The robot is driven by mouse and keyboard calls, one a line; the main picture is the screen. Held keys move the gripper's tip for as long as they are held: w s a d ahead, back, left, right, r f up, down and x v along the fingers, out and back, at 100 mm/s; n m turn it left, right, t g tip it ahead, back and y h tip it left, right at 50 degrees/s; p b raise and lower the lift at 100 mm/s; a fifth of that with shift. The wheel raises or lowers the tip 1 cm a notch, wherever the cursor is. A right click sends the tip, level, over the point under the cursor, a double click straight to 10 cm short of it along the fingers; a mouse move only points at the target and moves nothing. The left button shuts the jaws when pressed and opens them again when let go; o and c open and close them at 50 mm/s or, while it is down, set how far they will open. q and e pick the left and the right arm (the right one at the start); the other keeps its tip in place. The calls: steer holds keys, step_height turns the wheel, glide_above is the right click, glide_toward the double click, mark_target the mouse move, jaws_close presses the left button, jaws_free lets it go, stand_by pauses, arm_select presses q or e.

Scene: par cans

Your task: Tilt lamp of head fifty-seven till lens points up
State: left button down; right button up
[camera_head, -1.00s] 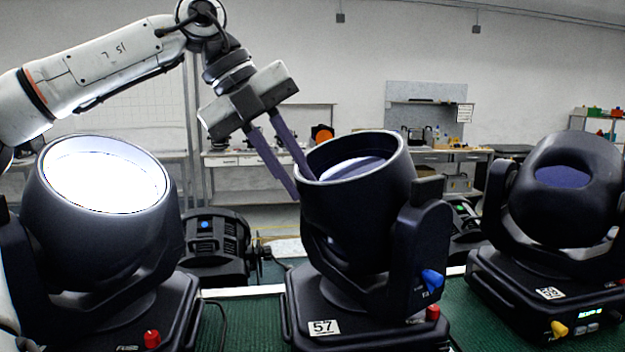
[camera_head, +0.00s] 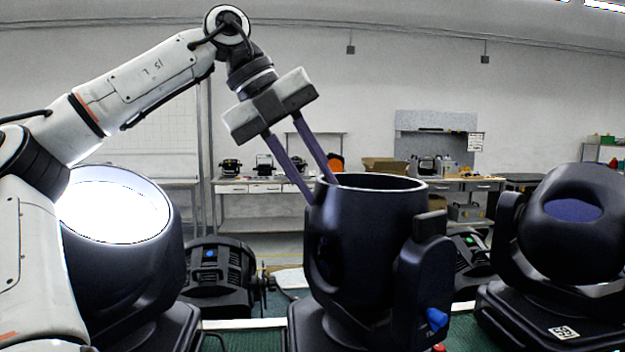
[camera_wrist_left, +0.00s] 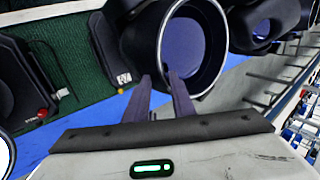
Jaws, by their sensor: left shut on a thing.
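The lamp of head fifty-seven (camera_head: 365,245) stands in the middle of the head view, a black barrel in its yoke (camera_head: 425,285). Its rim is seen nearly edge-on, so the barrel looks close to upright and the lens is hidden there. In the left wrist view the lamp's dark violet lens (camera_wrist_left: 186,46) shows inside the rim. My left gripper (camera_head: 322,192) reaches down from the upper left and is shut on the lamp's rim, one finger inside and one outside. It also shows in the left wrist view (camera_wrist_left: 165,85). My right gripper is not in view.
A head with a bright lens (camera_head: 115,210) stands at the left, partly behind my arm. Another head (camera_head: 572,225) with a dark lens stands at the right. Dark fixtures (camera_head: 220,275) sit behind on the green surface. A workbench (camera_head: 262,200) lines the wall.

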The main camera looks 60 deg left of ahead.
arm_select(q)
steer(key=shift+w+d+f, duration=0.1)
steer(key=shift+w+d, duration=0.2)
steer(key=c, duration=1.8)
jaws_free()
steer(key=shift+o, duration=0.4)
steer(key=shift+w+d, duration=0.25)
steer(key=shift+d, duration=0.05)
steer(key=shift+a, duration=0.2)
steer(key=shift+s+a+r, duration=0.1)
steer(key=shift+a+r, duration=0.05)
steer(key=shift+r, duration=0.15)
steer(key=p+v, duration=0.1)
steer(key=v, duration=0.9)
